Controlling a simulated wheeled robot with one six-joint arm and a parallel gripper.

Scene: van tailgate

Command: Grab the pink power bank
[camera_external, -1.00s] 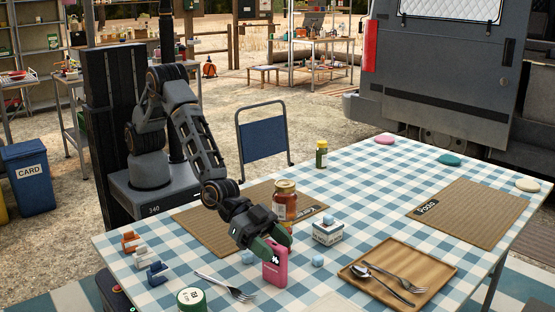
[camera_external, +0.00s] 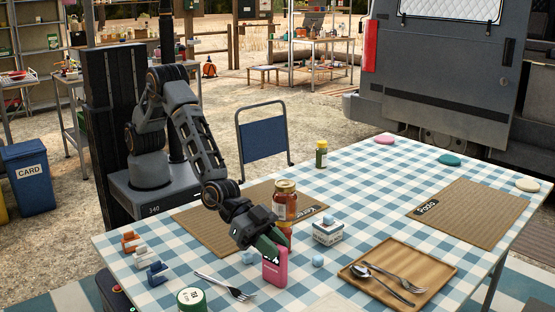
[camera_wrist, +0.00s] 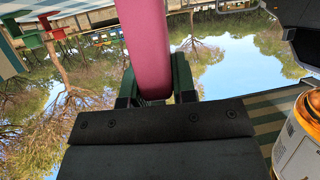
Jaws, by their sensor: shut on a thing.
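The pink power bank (camera_external: 274,270) stands upright on the checked tablecloth, near the table's front edge in the external view. My gripper (camera_external: 270,248) reaches down over it from the upper left and is shut on its upper part. In the wrist view the pink power bank (camera_wrist: 147,45) fills the upper middle, held between the green fingers of my gripper (camera_wrist: 153,85). Its lower face in the external view is clear; the fingers cover its top. I cannot tell whether its base touches the cloth.
A jar with an orange label (camera_external: 285,203) stands just behind my gripper and shows at right in the wrist view (camera_wrist: 298,145). A small box (camera_external: 328,233) and wooden tray (camera_external: 437,285) are to the right.

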